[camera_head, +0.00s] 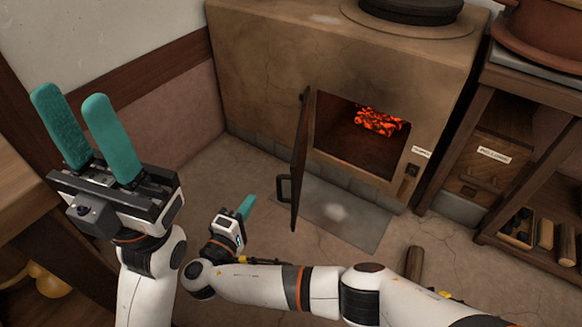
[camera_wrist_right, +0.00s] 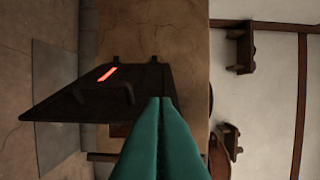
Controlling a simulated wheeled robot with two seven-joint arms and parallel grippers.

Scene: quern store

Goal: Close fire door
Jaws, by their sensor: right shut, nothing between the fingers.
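The dark fire door (camera_head: 301,160) stands swung open on the left side of the stove opening (camera_head: 360,140), roughly square to the stove front. Its handle (camera_head: 284,188) is on the near edge. Embers (camera_head: 380,121) glow inside. In the right wrist view the door (camera_wrist_right: 120,92) lies ahead of the fingertips, with a glowing slit in it. My right gripper (camera_head: 248,206) is low, left of the door; its fingers (camera_wrist_right: 160,105) are shut and empty. Contact with the door cannot be told. My left gripper (camera_head: 80,120) is raised at the left with its fingers apart, empty.
The clay stove (camera_head: 260,70) fills the back, with a dark round pan (camera_head: 410,10) on top. A grey floor plate (camera_head: 340,213) lies before the opening. A wooden shelf (camera_head: 540,90) stands at the right. A log (camera_head: 414,263) is on the floor near my right arm.

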